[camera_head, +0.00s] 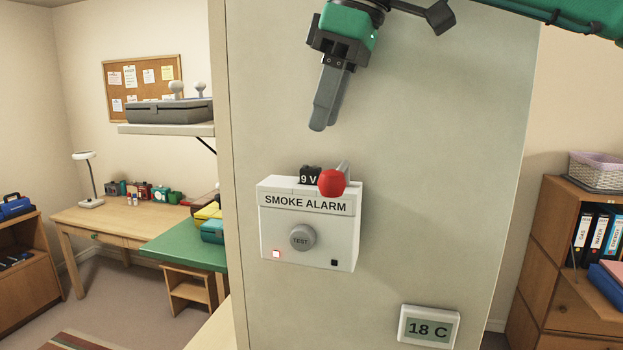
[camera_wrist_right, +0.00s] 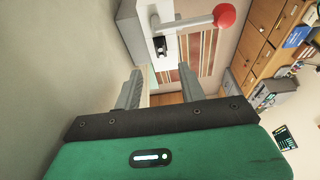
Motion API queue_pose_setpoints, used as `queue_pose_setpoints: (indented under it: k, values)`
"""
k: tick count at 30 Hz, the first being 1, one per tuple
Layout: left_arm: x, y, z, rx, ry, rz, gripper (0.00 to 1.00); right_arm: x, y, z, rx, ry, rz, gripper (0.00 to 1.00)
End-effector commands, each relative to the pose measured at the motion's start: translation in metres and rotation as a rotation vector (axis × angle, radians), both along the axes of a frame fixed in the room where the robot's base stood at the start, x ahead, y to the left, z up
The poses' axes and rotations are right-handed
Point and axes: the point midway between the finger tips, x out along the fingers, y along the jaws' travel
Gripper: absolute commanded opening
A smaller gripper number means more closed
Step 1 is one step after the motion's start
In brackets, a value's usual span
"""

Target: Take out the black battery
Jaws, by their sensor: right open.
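The black battery (camera_head: 309,175), marked 9 V, stands partly out of the top of the white smoke alarm (camera_head: 268,240); its lower part is hidden inside. In the right wrist view the battery (camera_wrist_right: 161,46) shows dark in the alarm's top, beyond my fingers. A grey lever with a red ball (camera_head: 332,183) sits right beside it and partly in front. My right gripper (camera_head: 320,126) points down above the alarm, apart from the battery. The right wrist view shows its fingers (camera_wrist_right: 159,82) open with nothing between them. My left gripper is not in view.
The alarm is on a pale wall panel (camera_head: 400,150). A thermometer display (camera_head: 428,327) reading 18 C is lower right. A shelf with a grey case (camera_head: 170,111) is at left, above a wooden desk (camera_head: 120,215). The space between my right gripper and the alarm is clear.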

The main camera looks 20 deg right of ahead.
Motion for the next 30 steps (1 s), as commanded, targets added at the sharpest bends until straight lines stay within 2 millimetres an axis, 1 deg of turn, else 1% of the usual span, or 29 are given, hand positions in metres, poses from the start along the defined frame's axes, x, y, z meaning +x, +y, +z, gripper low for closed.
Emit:
queue_pose_setpoints:
  k: [3,7,11,16,18,21,24,29,30]
  values:
    - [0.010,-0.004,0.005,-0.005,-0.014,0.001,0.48,0.002,0.003,-0.011,0.000,0.001,0.000,0.41]
    - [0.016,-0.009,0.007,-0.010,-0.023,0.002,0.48,0.003,0.004,-0.017,0.001,0.001,0.000,0.41]
    - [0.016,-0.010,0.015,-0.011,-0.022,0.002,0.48,0.003,0.006,-0.025,-0.001,0.002,0.000,0.41]
    - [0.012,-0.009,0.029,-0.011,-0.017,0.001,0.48,0.004,0.009,-0.045,-0.001,0.001,0.002,0.41]
    - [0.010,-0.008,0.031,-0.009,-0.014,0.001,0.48,0.007,0.012,-0.055,0.000,0.002,0.002,0.41]
    - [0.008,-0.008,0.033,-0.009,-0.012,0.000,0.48,0.008,0.014,-0.064,0.000,0.001,0.001,0.41]
    - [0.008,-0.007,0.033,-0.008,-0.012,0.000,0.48,0.008,0.015,-0.068,0.001,0.000,0.001,0.41]
    - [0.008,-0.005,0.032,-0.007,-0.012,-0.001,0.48,0.008,0.015,-0.068,0.001,0.000,0.001,0.41]
    - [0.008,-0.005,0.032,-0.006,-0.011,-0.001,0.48,0.008,0.015,-0.068,0.001,0.000,0.001,0.33]
